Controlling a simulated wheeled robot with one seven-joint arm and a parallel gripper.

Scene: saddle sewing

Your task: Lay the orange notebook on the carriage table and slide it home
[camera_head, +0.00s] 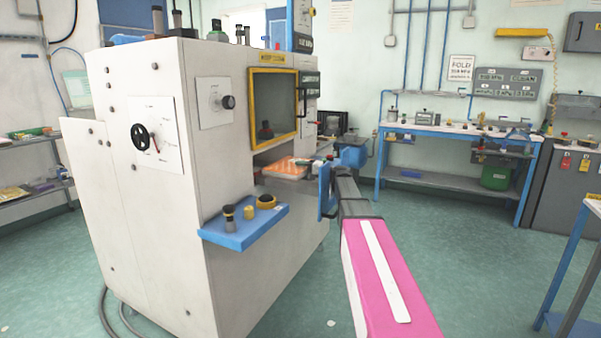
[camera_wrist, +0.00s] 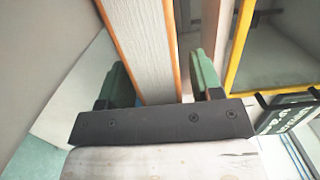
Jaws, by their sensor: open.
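The orange notebook (camera_head: 286,169) is in front of the machine's opening in the head view, small and partly behind my arm's end. In the wrist view the notebook (camera_wrist: 146,45) shows as a pale page block between two orange cover edges, running up between my fingers. My gripper (camera_wrist: 158,68) is open, with one green finger on each side of the notebook. A gap shows between the notebook and the right finger; I cannot tell whether the left finger touches it. I cannot clearly make out the carriage table or whether the notebook rests on it.
The white machine (camera_head: 130,215) has a yellow-framed window (camera_head: 273,105) above the notebook. A blue shelf (camera_head: 242,229) with small round parts juts out below. A blue workbench (camera_head: 450,132) stands against the back wall.

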